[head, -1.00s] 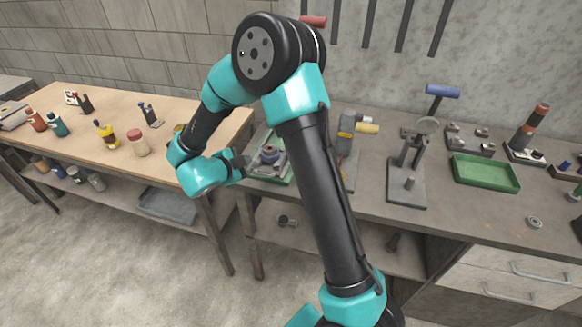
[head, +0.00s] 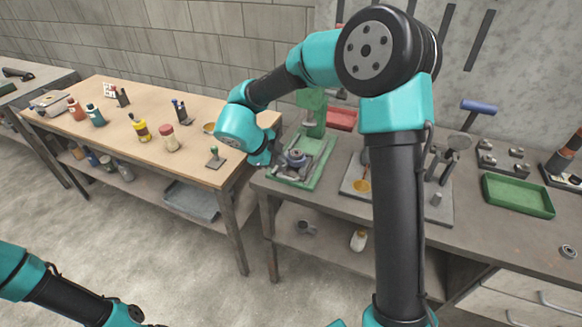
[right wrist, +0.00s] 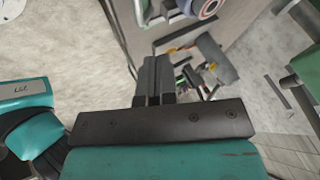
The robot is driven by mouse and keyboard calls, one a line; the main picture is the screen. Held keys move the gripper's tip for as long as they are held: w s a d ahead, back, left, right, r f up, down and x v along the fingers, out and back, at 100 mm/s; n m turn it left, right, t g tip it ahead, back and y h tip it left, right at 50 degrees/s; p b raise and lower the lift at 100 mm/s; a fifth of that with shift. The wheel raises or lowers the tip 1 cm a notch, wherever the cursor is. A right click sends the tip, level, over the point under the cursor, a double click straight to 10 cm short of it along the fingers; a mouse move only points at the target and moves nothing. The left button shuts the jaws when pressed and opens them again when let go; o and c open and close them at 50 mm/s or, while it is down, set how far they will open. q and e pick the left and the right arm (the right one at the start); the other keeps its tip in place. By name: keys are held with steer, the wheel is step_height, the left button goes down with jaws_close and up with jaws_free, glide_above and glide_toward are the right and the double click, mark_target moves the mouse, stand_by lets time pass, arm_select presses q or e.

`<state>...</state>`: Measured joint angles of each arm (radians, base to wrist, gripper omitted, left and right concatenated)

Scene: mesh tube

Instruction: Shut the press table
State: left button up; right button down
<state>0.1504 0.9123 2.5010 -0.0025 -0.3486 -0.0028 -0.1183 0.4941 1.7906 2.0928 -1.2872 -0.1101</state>
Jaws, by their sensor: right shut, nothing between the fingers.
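The green press (head: 322,152) stands at the left end of the grey workbench. Its upright column (head: 313,108) rises at the back. A round metal press table (head: 297,158) shows above the green base. My right gripper (head: 279,159) is at the left side of this table, shut and empty. Whether it touches the table cannot be told. In the right wrist view the two fingers (right wrist: 153,80) are together, and a round metal part shows beyond them at the top. My left arm shows at the lower left of the head view, but its gripper is out of view.
A wooden table (head: 125,115) with bottles and small tools stands left of the workbench. My right arm hides part of the bench.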

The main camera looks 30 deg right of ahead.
glide_toward(303, 177)
steer(key=x, duration=0.5)
steer(key=shift+s+d+f, duration=0.1)
stand_by(0.3)
